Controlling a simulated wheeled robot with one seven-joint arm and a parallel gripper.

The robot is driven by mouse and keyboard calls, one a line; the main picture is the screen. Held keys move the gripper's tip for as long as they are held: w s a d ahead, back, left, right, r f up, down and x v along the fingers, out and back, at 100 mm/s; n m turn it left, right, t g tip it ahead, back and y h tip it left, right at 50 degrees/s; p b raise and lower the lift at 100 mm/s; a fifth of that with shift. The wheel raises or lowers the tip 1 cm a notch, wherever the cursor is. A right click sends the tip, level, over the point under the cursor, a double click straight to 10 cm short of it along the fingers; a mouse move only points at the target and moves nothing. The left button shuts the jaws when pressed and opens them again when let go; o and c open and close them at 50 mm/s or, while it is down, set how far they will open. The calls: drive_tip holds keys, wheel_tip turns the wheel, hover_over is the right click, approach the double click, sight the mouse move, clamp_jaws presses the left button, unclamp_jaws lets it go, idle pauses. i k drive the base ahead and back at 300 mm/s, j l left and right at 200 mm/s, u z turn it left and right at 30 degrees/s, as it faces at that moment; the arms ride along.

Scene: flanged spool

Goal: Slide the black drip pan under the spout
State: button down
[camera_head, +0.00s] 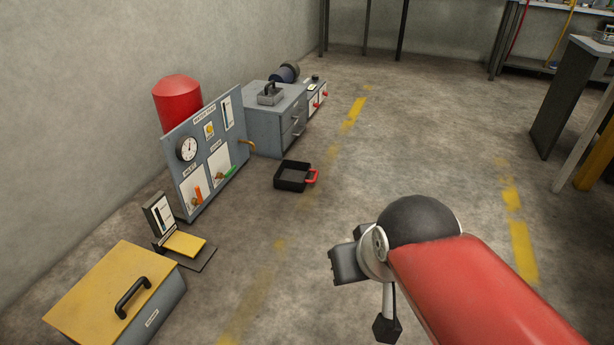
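The black drip pan (291,185) sits flat on the concrete floor near the middle of the head view. It is square and open-topped and looks empty, with a red handle (313,178) on its right side. The brass spout (249,145) sticks out from the right edge of a grey-blue panel (172,143). The pan is apart from the panel, to the right of and below the spout in the picture. My gripper (352,262) is at the end of my red arm, nearer the camera than the pan and apart from it. Its fingers do not show clearly.
The panel bears a gauge (187,148), an orange lever (197,194) and a green lever (229,173). A red tank (177,97) stands behind it and a grey cabinet (266,129) beyond it. A yellow-lidded box (108,290) is front left. The floor right of the pan is clear.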

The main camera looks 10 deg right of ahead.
sight(292, 175)
drive_tip(key=i+l+u, duration=0.15)
drive_tip(key=i+l, duration=1.15)
drive_tip(key=i+l+u, duration=0.15)
drive_tip(key=i+l, duration=1.25)
drive_tip(key=l, duration=0.1)
